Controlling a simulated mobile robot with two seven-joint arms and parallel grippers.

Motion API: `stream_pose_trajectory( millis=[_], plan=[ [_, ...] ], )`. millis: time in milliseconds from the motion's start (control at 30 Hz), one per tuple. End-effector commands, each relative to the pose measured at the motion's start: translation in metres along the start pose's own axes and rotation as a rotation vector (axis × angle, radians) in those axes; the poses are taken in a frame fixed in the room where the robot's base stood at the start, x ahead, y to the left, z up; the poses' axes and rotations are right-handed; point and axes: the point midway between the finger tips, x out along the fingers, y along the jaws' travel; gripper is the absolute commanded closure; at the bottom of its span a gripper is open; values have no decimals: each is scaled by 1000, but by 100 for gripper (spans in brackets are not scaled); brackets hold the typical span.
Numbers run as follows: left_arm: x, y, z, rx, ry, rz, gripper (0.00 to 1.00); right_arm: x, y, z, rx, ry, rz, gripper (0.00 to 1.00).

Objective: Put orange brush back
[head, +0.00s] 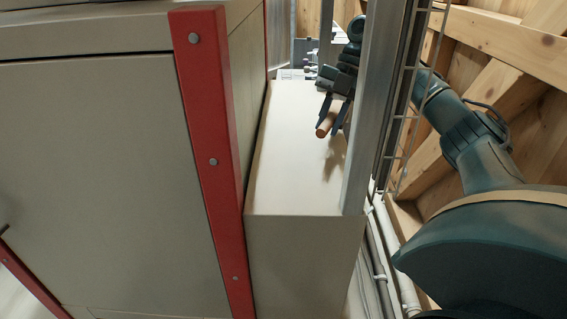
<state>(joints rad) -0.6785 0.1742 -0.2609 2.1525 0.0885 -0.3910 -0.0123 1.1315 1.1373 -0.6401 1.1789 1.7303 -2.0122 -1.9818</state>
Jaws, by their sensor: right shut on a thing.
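My right gripper (334,115) is at the upper middle of the head view, fingers pointing down, above the top of a long beige box. It is shut on a short orange-brown rod (325,129), which looks like the handle of the orange brush. The rod's round end faces me; bristles do not show, and the rest is hidden behind the fingers. A shadow lies on the box top to the right of and below the rod. A grey metal post partly hides my right arm. My left gripper is not in view.
The beige box top (293,165) is bare in front of the gripper. A large beige cabinet (105,170) with a red corner strip (212,150) stands at left. The grey post (372,110) and wire mesh (403,125) stand close at right, before a wooden wall (500,45).

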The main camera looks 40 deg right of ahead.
Motion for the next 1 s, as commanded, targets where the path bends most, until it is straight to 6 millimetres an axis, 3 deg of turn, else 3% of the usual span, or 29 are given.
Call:
stream_pose_trajectory(
  millis=[67,600,800,1000],
  plan=[
    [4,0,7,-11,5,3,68,14,5,-11,-10,1,-3,100],
    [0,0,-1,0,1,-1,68,74,59,-122,-4,0,1,100],
    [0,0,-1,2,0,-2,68,84,65,-134,3,-1,2,100],
    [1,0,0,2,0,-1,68,104,59,-124,5,0,-1,100]
  ],
)
